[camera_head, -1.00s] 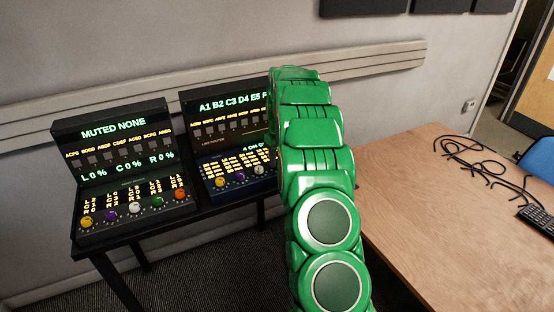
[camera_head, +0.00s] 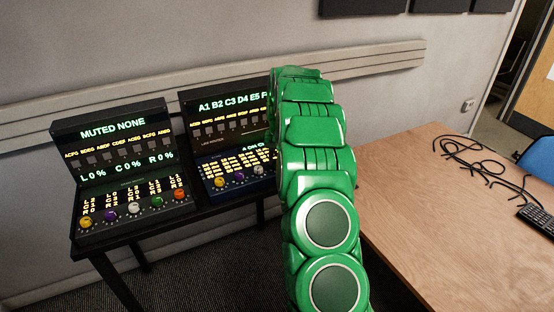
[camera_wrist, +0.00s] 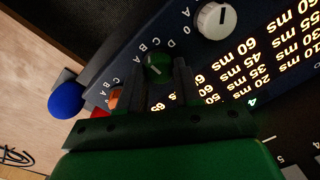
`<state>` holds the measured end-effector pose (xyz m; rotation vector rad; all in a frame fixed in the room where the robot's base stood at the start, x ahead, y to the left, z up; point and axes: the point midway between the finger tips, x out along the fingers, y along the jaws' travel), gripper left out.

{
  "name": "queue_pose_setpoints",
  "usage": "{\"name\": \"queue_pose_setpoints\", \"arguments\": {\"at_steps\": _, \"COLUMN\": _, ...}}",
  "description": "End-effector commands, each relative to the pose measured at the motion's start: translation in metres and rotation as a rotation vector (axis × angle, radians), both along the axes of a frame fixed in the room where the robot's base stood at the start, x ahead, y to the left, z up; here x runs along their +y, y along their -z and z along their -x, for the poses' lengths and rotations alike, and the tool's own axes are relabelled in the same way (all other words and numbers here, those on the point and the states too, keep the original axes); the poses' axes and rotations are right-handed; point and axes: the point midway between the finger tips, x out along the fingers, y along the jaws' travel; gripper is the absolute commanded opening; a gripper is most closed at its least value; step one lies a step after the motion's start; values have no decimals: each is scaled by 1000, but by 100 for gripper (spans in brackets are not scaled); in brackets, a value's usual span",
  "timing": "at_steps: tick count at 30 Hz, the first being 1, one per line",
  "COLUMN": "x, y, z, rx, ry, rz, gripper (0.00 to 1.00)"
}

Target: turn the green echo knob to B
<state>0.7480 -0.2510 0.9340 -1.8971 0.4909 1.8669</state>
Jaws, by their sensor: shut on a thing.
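In the wrist view the green echo knob (camera_wrist: 158,68) sits on the dark panel, with a pale pointer line on its face. White letters (camera_wrist: 130,58) including A, B and C stand beside it; which one the line points at I cannot tell. My gripper (camera_wrist: 160,79) has its two dark fingers on either side of the knob and is shut on it. In the head view my green arm hides my gripper, this knob and the right part of the right console (camera_head: 205,124).
In the wrist view a white knob (camera_wrist: 212,20), an orange knob (camera_wrist: 116,97) and a blue round knob (camera_wrist: 66,100) are close by. In the head view the left console (camera_head: 110,128) shows "MUTED NONE". A wooden table (camera_head: 420,215) with black cables (camera_head: 470,160) is at right.

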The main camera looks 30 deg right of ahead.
Motion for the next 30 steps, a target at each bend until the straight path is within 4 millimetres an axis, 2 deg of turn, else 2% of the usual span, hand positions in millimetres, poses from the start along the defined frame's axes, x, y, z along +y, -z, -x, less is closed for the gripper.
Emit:
{"name": "queue_pose_setpoints", "arguments": {"at_steps": 16, "x": 0, "y": 0, "z": 0, "rx": 0, "ry": 26, "rz": -1, "gripper": 3}}
{"name": "queue_pose_setpoints", "arguments": {"at_steps": 17, "x": 0, "y": 0, "z": 0, "rx": 0, "ry": 26, "rz": -1, "gripper": 35}}
{"name": "queue_pose_setpoints", "arguments": {"at_steps": 21, "x": 0, "y": 0, "z": 0, "rx": 0, "ry": 26, "rz": -1, "gripper": 56}}
{"name": "queue_pose_setpoints", "arguments": {"at_steps": 22, "x": 0, "y": 0, "z": 0, "rx": 0, "ry": 26, "rz": -1, "gripper": 59}}
{"name": "queue_pose_setpoints", "arguments": {"at_steps": 30, "x": 0, "y": 0, "z": 0, "rx": 0, "ry": 26, "rz": 0, "gripper": 59}}
